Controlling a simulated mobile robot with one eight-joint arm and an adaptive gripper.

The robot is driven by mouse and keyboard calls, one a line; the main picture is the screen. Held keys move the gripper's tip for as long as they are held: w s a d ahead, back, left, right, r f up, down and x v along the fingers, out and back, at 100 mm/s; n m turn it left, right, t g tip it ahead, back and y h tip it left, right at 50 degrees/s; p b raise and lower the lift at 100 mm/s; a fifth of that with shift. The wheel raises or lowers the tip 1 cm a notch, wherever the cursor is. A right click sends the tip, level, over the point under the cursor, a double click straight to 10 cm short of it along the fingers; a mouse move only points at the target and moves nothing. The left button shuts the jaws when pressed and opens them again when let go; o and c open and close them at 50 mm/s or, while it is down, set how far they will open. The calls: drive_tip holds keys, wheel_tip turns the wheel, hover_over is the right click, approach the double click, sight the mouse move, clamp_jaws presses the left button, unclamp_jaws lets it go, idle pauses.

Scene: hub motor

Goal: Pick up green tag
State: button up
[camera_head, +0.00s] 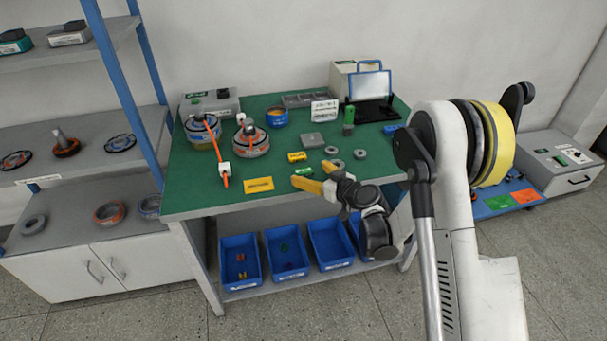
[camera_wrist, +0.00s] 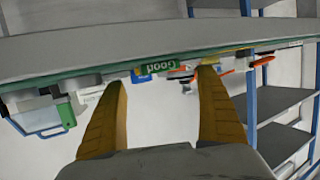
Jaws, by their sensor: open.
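The green tag (camera_head: 303,172) lies on the green-topped bench (camera_head: 210,172), near the front edge. In the wrist view, which is upside down, the green tag (camera_wrist: 159,65) reads "Good" and shows edge-on at the bench edge, between my fingertips in the picture. My gripper (camera_head: 317,178) is open, with yellow fingers pointing left at the front of the bench. The gripper (camera_wrist: 162,79) is empty in the wrist view. The tag appears just beyond the fingertips; I cannot tell the exact gap.
A yellow card (camera_head: 258,185) and a smaller yellow tag (camera_head: 297,156) lie nearby. Grey rings (camera_head: 331,150) sit behind my gripper. A hub motor (camera_head: 251,141) with orange cables stands at left. Blue bins (camera_head: 240,262) stand below the bench. A shelf rack (camera_head: 130,80) is at left.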

sight(304, 171)
drive_tip(key=x, duration=0.1)
drive_tip(key=b+x, duration=0.1)
drive_tip(key=x, duration=0.1)
drive_tip(key=shift+s+d+f, duration=0.1)
drive_tip(key=shift+s+f, duration=0.05)
drive_tip(key=shift+f, duration=0.15)
drive_tip(key=shift+w, duration=0.25)
drive_tip(key=shift+r, duration=0.1)
drive_tip(key=c, duration=1)
drive_tip(key=shift+r, duration=0.1)
drive_tip(key=shift+c, duration=0.2)
